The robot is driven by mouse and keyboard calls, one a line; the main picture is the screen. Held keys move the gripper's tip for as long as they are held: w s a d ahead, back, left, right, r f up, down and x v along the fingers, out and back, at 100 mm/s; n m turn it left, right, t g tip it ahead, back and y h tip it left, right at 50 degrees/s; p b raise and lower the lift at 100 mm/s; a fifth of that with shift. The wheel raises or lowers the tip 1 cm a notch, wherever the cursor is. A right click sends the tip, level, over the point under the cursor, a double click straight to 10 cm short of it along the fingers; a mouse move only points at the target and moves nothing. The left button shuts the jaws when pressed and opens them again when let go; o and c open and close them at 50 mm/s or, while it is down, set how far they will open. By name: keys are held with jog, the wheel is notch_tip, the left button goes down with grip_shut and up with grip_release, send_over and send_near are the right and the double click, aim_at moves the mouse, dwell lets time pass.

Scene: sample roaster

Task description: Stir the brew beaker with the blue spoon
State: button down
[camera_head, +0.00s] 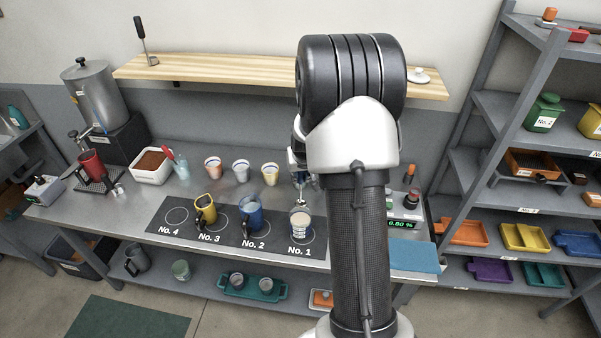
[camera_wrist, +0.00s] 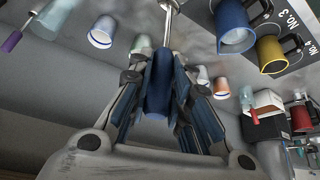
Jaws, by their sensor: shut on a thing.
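The blue spoon's handle (camera_wrist: 158,85) is between the fingers of my gripper (camera_wrist: 160,100) in the wrist view. Its thin metal shaft (camera_wrist: 167,30) runs away from the fingers to the top edge, where its end is cut off. In the head view, my gripper (camera_head: 298,165) is partly hidden behind my arm, with the spoon's metal shaft (camera_head: 300,188) pointing down. A clear beaker (camera_head: 300,228) with pale beige contents stands upright at No. 1, directly below. I cannot tell whether the spoon's tip is inside the beaker or just above its mouth.
A blue mug (camera_head: 252,213) stands at No. 2, left of the beaker, and a yellow mug (camera_head: 206,209) stands near No. 3. Several small cups (camera_head: 240,171) line the bench behind. A wooden shelf (camera_head: 225,72) hangs above. A scale display (camera_head: 401,224) is at right.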

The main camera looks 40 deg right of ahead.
aim_at(300, 196)
jog(key=shift+f+b, duration=4.4)
jog(key=shift+f, duration=0.7)
jog(key=shift+s+a, duration=0.1)
